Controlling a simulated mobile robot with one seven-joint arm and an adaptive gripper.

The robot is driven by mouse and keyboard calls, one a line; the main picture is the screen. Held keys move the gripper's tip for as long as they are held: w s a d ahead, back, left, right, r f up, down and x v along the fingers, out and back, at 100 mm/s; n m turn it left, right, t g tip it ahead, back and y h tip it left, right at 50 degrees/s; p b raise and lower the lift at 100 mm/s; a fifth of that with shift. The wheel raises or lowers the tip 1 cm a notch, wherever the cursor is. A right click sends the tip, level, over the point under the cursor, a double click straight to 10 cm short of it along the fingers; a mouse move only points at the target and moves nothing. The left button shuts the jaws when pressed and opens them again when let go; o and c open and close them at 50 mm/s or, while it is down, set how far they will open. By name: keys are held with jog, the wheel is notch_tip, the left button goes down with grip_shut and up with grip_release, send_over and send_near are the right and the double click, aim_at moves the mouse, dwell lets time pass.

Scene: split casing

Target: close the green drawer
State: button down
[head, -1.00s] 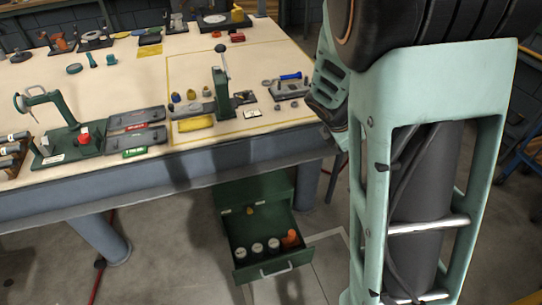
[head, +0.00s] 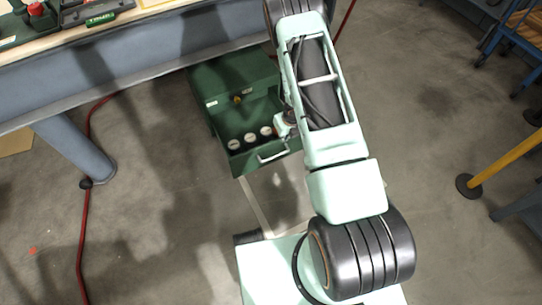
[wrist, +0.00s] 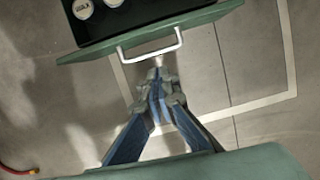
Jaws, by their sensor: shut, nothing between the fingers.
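The green drawer (head: 241,166) stands pulled out of its green cabinet (head: 230,80) under the workbench in the head view. In the wrist view the drawer front (wrist: 205,18) and handle (wrist: 150,50) are at the top. My gripper (wrist: 156,72) is shut and empty, its tips close to the handle; I cannot tell whether they touch. In the head view my arm hides the drawer's right side and most of my gripper.
The workbench (head: 150,50) overhangs the cabinet, with a thick leg (head: 75,150) to the left. A red hose (head: 82,225) lies on the floor. A yellow post (head: 505,160) stands at the right. The floor before the drawer is otherwise clear.

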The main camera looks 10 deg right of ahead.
notch_tip(320, 180, down, 2)
jog(key=b, duration=0.3)
send_near(276, 146)
jog(key=shift+s+a+f, duration=0.2)
jog(key=shift+s+f, duration=0.05)
jog(key=shift+f, duration=0.35)
jog(key=shift+s+a+f, duration=0.2)
jog(key=shift+s+f, duration=0.1)
jog(key=shift+f, duration=0.3)
jog(key=shift+s+a+f, duration=0.2)
jog(key=shift+s+f, duration=0.05)
jog(key=shift+f, duration=0.35)
jog(key=shift+w+a, duration=0.2)
jog(key=shift+w, duration=0.55)
jog(key=shift+r, duration=0.1)
jog(key=shift+w, duration=0.1)
